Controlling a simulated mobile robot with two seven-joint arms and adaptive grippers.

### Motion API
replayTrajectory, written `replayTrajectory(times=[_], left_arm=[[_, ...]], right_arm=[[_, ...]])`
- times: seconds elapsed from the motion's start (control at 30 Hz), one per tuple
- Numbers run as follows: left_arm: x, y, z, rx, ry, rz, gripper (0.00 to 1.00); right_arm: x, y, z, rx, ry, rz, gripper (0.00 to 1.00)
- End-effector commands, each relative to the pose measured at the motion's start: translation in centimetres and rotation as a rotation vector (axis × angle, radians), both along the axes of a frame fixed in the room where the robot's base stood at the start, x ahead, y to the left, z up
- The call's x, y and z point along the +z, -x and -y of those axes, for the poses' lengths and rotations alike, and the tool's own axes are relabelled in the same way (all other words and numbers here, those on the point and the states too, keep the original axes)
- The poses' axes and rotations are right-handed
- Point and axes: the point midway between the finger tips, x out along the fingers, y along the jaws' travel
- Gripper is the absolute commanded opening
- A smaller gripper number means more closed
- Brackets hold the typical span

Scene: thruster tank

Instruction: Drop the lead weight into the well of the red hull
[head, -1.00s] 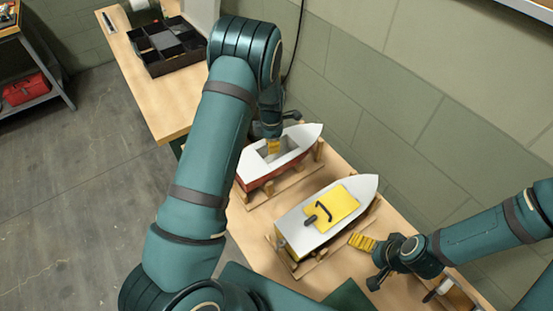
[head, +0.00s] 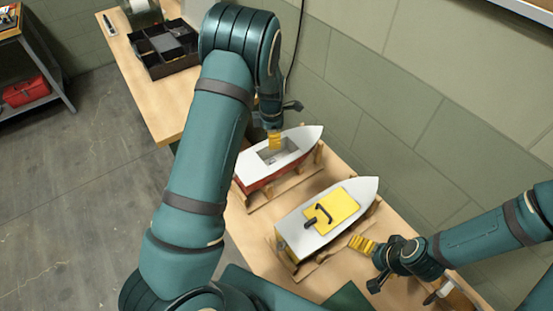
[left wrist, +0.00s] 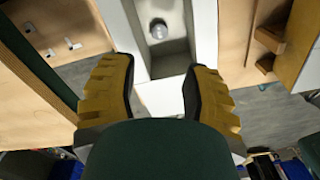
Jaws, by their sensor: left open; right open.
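The red hull (head: 262,180) has a white deck with a rectangular open well (head: 284,153). In the left wrist view the well (left wrist: 172,66) shows pale walls, and a small round grey piece, which looks like the lead weight (left wrist: 158,30), lies inside it. My left gripper (head: 274,142) is over the well. Its yellow fingers are apart with nothing between them, as the left wrist view (left wrist: 158,85) shows. My right gripper (head: 361,244) is open and empty beside the stern of the other boat.
A second white-decked boat (head: 290,221) with a yellow hatch and black handle stands on a wooden cradle nearer me. A black divided tray (head: 149,66) sits on the far bench. The wall is close behind the boats on the right.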

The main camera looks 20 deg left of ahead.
Motion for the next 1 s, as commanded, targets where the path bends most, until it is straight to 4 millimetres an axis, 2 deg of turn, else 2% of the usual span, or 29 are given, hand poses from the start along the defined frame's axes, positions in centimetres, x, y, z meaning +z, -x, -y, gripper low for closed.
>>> replayTrajectory(times=[0.03, 0.2, 0.4, 0.57, 1.0], left_arm=[[1.2, -0.1, 0.0, -0.001, 0.0, 0.004, 0.48], [4.5, -0.1, 0.0, 0.0, 0.0, 0.002, 0.48], [6.8, -0.1, -0.1, 0.001, -0.001, 0.001, 0.48], [7.4, -0.1, -0.1, 0.001, -0.001, -0.001, 0.48], [7.4, -0.1, -0.1, 0.0, 0.0, -0.001, 0.48]], right_arm=[[0.0, 0.0, 0.0, 0.0, 0.0, 0.0, 1.0], [0.0, 0.0, 0.0, 0.0, 0.0, 0.0, 1.0], [0.0, 0.0, 0.0, 0.0, 0.0, 0.0, 1.0], [0.0, 0.0, 0.0, 0.0, 0.0, 0.0, 1.0], [0.0, 0.0, 0.0, 0.0, 0.0, -0.001, 1.0]])
